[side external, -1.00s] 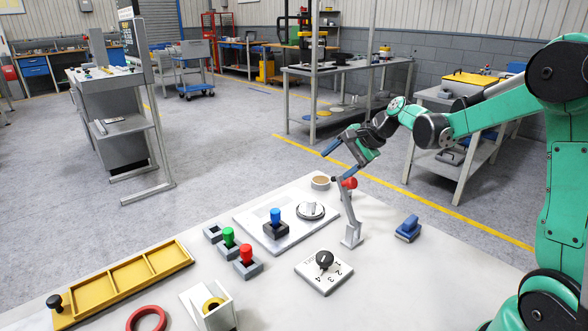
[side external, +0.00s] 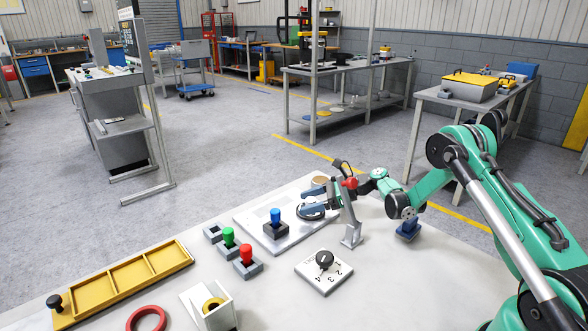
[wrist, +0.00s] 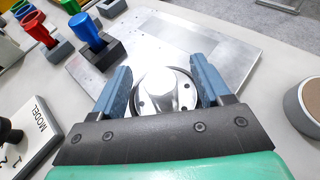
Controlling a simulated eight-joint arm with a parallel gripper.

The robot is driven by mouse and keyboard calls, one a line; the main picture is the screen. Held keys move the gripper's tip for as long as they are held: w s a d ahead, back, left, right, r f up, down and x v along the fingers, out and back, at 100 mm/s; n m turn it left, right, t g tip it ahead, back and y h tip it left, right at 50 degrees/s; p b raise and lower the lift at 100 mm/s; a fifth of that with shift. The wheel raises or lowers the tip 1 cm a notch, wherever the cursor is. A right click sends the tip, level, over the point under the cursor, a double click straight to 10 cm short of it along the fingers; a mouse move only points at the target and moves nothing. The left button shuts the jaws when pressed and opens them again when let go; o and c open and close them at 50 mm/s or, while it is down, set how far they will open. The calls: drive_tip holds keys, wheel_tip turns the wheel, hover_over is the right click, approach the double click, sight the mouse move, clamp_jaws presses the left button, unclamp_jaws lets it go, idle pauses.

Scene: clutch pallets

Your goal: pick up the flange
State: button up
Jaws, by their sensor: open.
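The flange is a round silver disc with a raised hub and small holes; it lies on a flat metal plate (side external: 262,231). In the wrist view the flange (wrist: 163,91) sits between the two blue-grey fingers of my gripper (wrist: 160,70), with a finger on each side. My gripper is open, and I cannot tell whether either finger touches the flange. In the side view my gripper (side external: 309,203) is low over the flange (side external: 318,215) and hides much of it.
A grey lever with a red knob (side external: 351,183) stands close in front of my gripper. A blue-topped peg block (side external: 276,224) is on the same plate. A numbered dial (side external: 324,262) sits nearer. A round brown-topped container (wrist: 308,103) is to the right in the wrist view.

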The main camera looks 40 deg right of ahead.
drive_tip(key=shift+x, duration=0.8)
clamp_jaws()
